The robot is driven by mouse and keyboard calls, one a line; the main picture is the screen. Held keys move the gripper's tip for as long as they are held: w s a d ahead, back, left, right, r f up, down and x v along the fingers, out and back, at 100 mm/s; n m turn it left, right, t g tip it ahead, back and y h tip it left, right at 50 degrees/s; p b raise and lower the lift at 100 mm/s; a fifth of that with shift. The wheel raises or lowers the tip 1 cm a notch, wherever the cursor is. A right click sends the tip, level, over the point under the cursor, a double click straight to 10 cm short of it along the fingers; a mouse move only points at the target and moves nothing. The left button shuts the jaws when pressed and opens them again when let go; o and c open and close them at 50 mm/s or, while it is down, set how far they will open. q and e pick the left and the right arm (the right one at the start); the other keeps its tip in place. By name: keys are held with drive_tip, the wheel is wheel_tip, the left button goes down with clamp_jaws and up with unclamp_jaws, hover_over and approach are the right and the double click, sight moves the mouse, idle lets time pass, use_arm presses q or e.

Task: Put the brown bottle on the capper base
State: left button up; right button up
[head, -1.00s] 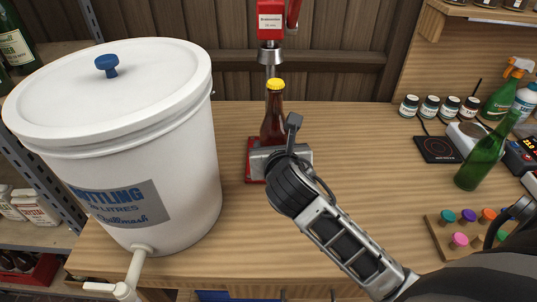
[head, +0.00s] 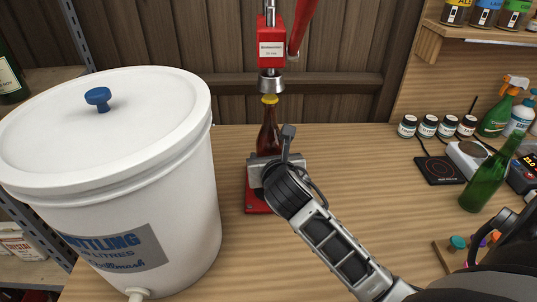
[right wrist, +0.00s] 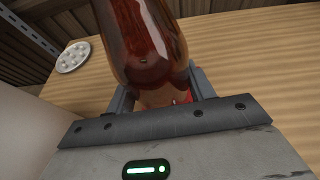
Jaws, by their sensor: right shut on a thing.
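The brown bottle (head: 268,135) with a yellow cap stands upright, or nearly so, under the bell of the red capper (head: 271,50). My right gripper (head: 268,163) is shut on its lower part. The capper base (head: 257,203) is a red plate on the table, partly hidden by my gripper. In the right wrist view the brown bottle (right wrist: 142,45) sits between my fingers, with a bit of red below it. I cannot tell whether the bottle's bottom touches the base. My left gripper is not in view.
A large white bucket (head: 115,180) with a blue-knobbed lid stands close left of the capper. A green bottle (head: 489,180), several small jars (head: 428,127) and a black scale (head: 440,170) are at the right. A white dish (right wrist: 73,56) shows in the right wrist view.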

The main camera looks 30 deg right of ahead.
drive_tip(key=shift+f, duration=1.2)
drive_tip(key=o, duration=1.4)
drive_tip(key=shift+f, duration=0.1)
drive_tip(key=shift+r, duration=0.2)
drive_tip(key=v, duration=1.2)
drive_tip(key=shift+s+f, duration=0.15)
